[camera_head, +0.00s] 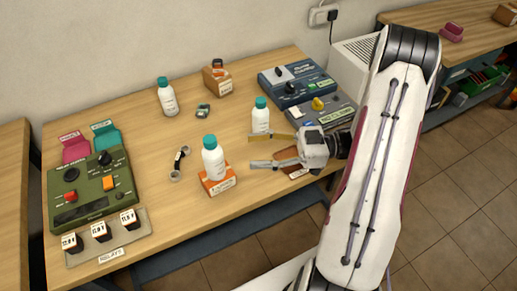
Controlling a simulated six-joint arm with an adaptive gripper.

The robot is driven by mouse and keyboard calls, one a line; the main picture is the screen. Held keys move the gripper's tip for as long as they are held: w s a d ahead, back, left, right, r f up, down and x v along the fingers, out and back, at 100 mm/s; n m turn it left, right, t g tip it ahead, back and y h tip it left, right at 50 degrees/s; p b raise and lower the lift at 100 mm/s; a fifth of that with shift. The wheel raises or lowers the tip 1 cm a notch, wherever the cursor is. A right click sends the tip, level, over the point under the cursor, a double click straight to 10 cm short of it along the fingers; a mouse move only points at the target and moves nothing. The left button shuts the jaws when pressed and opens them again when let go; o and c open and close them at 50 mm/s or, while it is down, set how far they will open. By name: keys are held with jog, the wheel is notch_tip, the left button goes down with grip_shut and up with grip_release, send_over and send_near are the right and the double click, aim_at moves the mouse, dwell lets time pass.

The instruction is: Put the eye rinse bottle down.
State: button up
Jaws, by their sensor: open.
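Three white bottles with teal caps stand upright on the wooden table; their labels are too small to read, so I cannot tell by label which is the eye rinse bottle. The front bottle (213,159) stands on or in a low orange holder (218,184) with a white label. Another bottle (260,117) stands behind my gripper's upper finger, its lower part partly hidden. The third bottle (168,98) stands at the back left. My gripper (251,151) is open and empty, its fingers pointing left toward the front bottle, with a gap between them and it.
A green device (83,197) and a tray of small black-and-white blocks (107,240) fill the table's left. Blue and grey devices (296,84) stand at the back right. A small spanner-like part (179,163) and a small dark gadget (203,111) lie mid-table. A cardboard box (217,81) stands behind.

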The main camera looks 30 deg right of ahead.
jog(key=w+d+r+m+t+h, duration=0.1)
jog(key=w+r+t+h, duration=0.1)
jog(key=w+h, duration=0.4)
jog(key=w+d+r+m+t+h, duration=0.1)
jog(key=w+d+r+t+h, duration=0.15)
jog(key=w, duration=0.45)
jog(key=d+r+m+h, duration=0.45)
jog(key=r+h, duration=0.45)
jog(key=r, duration=0.3)
jog(key=s+a+r+m+g+h, duration=0.25)
jog(key=s+m, duration=0.25)
jog(key=s, duration=0.6)
jog(key=s+a+f+m+g+y, duration=0.1)
jog(key=s+a, duration=0.5)
jog(key=s, duration=0.3)
jog(key=s+a+f+m+g+y, duration=0.1)
jog(key=s+a+g+y, duration=0.1)
jog(key=s+a, duration=0.4)
jog(key=s, duration=0.3)
jog(key=shift+s+a+f, duration=0.2)
jog(key=shift+a+f, duration=0.05)
jog(key=shift+a, duration=0.1)
